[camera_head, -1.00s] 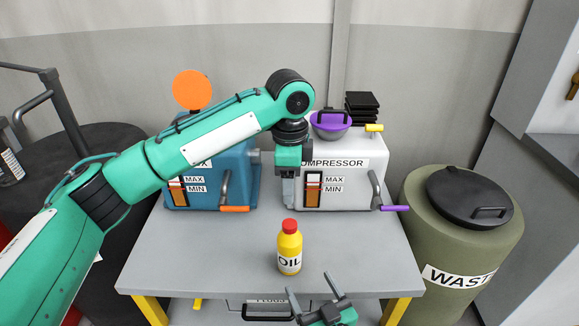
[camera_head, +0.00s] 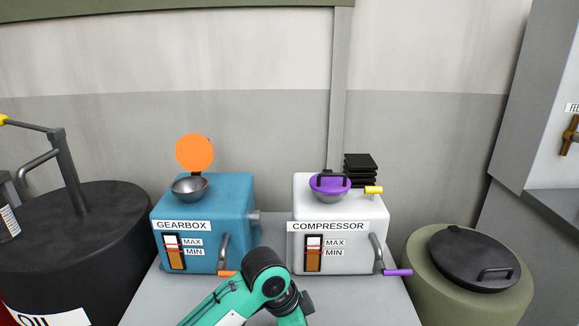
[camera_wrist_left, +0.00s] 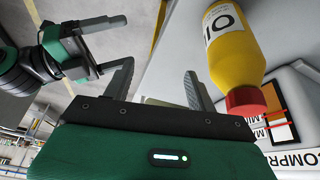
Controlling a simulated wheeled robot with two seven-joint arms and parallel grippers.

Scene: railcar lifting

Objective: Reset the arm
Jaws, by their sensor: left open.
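My left arm (camera_head: 255,290) is low at the bottom of the head view, and its gripper is out of that frame. In the left wrist view my left gripper (camera_wrist_left: 158,78) has its two fingers apart with nothing between them. The yellow oil bottle (camera_wrist_left: 235,50) with a red cap is beside the right-hand finger, not between the fingers. My right gripper (camera_wrist_left: 108,46) shows at the upper left of the left wrist view, with its fingers apart and empty. It is not in the head view now.
A blue gearbox (camera_head: 235,200) with its orange lid (camera_head: 194,153) raised and a white compressor (camera_head: 345,208) with a purple cap (camera_head: 330,184) stand on the grey table (camera_head: 360,305). A dark oil drum (camera_head: 90,230) is at left, an olive waste bin (camera_head: 425,280) at right.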

